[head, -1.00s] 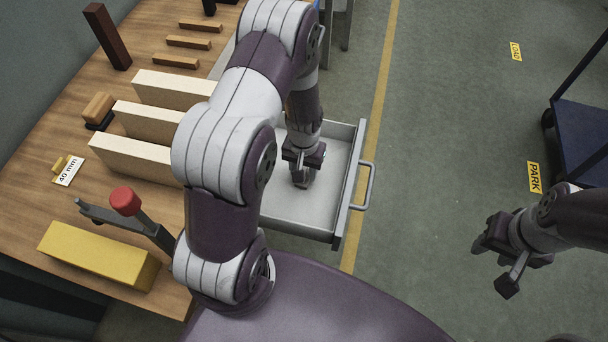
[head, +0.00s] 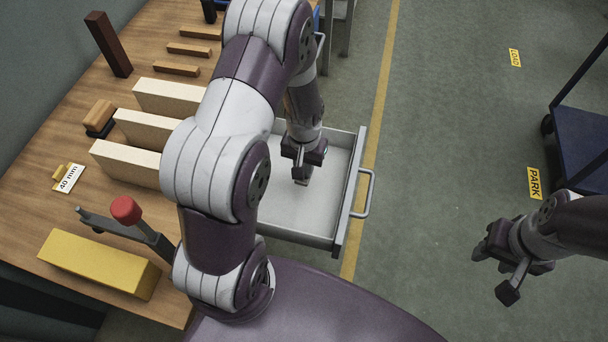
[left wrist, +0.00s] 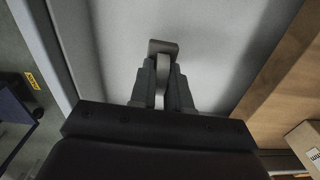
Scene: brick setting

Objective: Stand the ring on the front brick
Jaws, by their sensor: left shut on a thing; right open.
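My left gripper (head: 301,176) is inside the open metal drawer (head: 275,218), pointing down. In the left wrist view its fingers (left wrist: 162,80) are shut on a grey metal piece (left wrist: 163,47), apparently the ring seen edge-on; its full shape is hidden. Whether the piece touches the drawer floor cannot be told. Three pale bricks stand in a row on the wooden bench, partly behind my left arm; the nearest of them (head: 122,164) has a clear left end. A yellow brick (head: 95,262) lies nearer to me. My right gripper (head: 492,272) is open and empty over the floor.
A red-knobbed lever clamp (head: 126,210) stands behind the yellow brick. A "40 mm" card (head: 69,178), a dark post (head: 108,44) and wooden strips are on the bench (head: 60,215). A blue cart (head: 580,140) stands at right. The floor between is clear.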

